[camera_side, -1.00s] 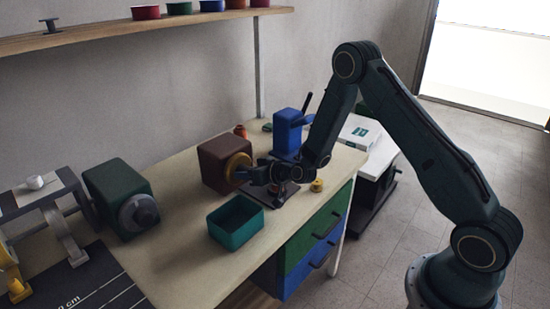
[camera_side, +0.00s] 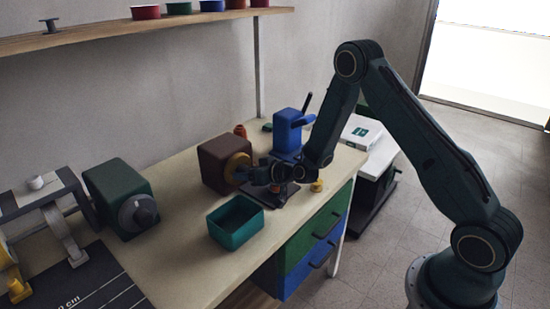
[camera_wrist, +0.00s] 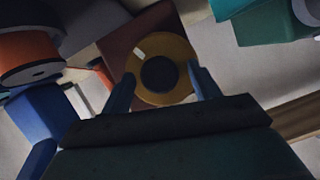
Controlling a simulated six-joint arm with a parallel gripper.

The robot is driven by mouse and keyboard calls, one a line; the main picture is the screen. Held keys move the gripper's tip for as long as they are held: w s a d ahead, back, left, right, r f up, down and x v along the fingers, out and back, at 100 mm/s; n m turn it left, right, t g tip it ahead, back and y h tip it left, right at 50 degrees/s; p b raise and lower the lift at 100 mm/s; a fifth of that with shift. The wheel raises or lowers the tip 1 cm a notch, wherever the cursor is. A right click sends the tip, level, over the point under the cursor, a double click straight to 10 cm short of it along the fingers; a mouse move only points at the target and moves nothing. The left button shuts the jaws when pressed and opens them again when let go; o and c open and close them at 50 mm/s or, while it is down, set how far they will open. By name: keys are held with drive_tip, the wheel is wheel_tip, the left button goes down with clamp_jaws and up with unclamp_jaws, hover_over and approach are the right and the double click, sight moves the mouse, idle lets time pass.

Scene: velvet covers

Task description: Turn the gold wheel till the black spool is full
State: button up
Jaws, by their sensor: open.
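The gold wheel (camera_side: 236,164) is on the right face of a brown box (camera_side: 212,172). In the wrist view the wheel (camera_wrist: 180,50) faces me, with a dark hub and a pale mark at its upper left. My gripper (camera_side: 243,174) is at the wheel. In the wrist view my gripper (camera_wrist: 163,85) is open, with one finger on each side of the wheel's lower part; I cannot tell whether they touch it. A spool with orange winding and a dark flange (camera_wrist: 32,73) shows at the wrist view's upper left; how full it is, I cannot tell.
A teal open bin (camera_side: 236,222) stands in front of the brown box. A blue machine (camera_side: 288,130) stands behind my gripper. A green box with a grey knob (camera_side: 118,195) is to the left. The bench front between bin and edge is clear.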

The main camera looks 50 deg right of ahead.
drive_tip(key=v, duration=1.3)
drive_tip(key=shift+s+r, duration=0.15)
idle(0.3)
drive_tip(key=s+a+r+n+g+y, duration=0.4)
drive_tip(key=s+a+r+n, duration=0.25)
drive_tip(key=a+r, duration=0.4)
drive_tip(key=s+d+r+m+g+h, duration=0.2)
drive_tip(key=s+r, duration=0.2)
drive_tip(key=s, duration=0.6)
drive_tip(key=s+d+r+m+g+h, duration=0.2)
drive_tip(key=s+r, duration=0.3)
drive_tip(key=s, duration=0.6)
drive_tip(key=shift+d+m+h, duration=0.35)
drive_tip(key=shift+m+h, duration=0.1)
drive_tip(key=shift+h, duration=0.15)
